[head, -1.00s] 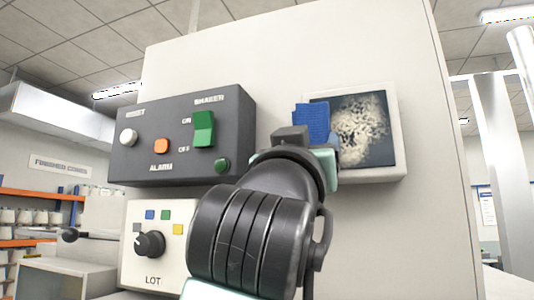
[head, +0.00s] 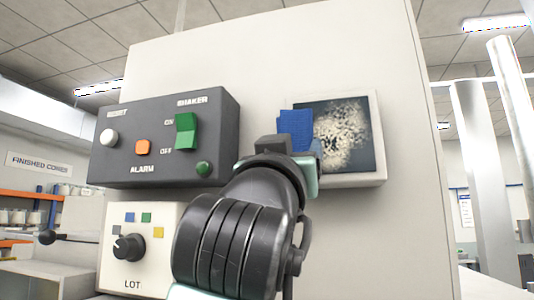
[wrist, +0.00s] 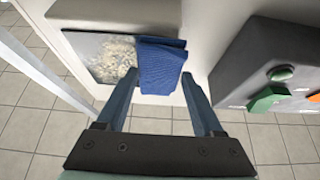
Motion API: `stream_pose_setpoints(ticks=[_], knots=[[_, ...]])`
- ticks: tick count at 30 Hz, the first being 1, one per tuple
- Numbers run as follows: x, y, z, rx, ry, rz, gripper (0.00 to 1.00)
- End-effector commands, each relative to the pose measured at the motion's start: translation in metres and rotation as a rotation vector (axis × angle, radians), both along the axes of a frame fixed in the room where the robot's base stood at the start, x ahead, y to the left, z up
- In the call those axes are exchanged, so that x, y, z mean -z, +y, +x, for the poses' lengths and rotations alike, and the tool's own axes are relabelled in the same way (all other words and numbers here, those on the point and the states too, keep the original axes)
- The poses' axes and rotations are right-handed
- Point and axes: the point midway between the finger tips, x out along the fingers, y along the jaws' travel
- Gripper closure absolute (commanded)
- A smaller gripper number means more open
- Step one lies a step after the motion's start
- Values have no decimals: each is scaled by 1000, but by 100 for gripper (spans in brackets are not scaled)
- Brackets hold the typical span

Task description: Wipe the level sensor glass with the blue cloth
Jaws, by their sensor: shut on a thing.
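The level sensor glass (head: 362,150) is a dark square pane in a pale frame on the upright white panel. A pale, speckled smear covers much of its middle. It also shows in the wrist view (wrist: 84,48). The blue cloth (head: 296,128) is at the left edge of the glass in the head view and overlaps it. In the wrist view the cloth (wrist: 158,62) hangs between my fingertips and covers one side of the pane. My gripper (wrist: 158,78) is shut on the cloth. I cannot tell whether the cloth presses on the glass. My arm hides part of the lower frame.
A dark control box (head: 225,130) with a green switch (head: 186,132), an orange button (head: 142,147) and other buttons stands out from the panel left of the glass. Below it is a white lot selector box (head: 150,220) with a black knob. The panel right of the glass is bare.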

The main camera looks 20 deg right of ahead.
Motion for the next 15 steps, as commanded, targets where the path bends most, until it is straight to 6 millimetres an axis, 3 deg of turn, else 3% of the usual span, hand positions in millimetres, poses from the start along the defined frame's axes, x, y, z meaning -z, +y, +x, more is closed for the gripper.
stream_pose_setpoints(ticks=[15], knots=[[0,-7,9,1,0,0,76]])
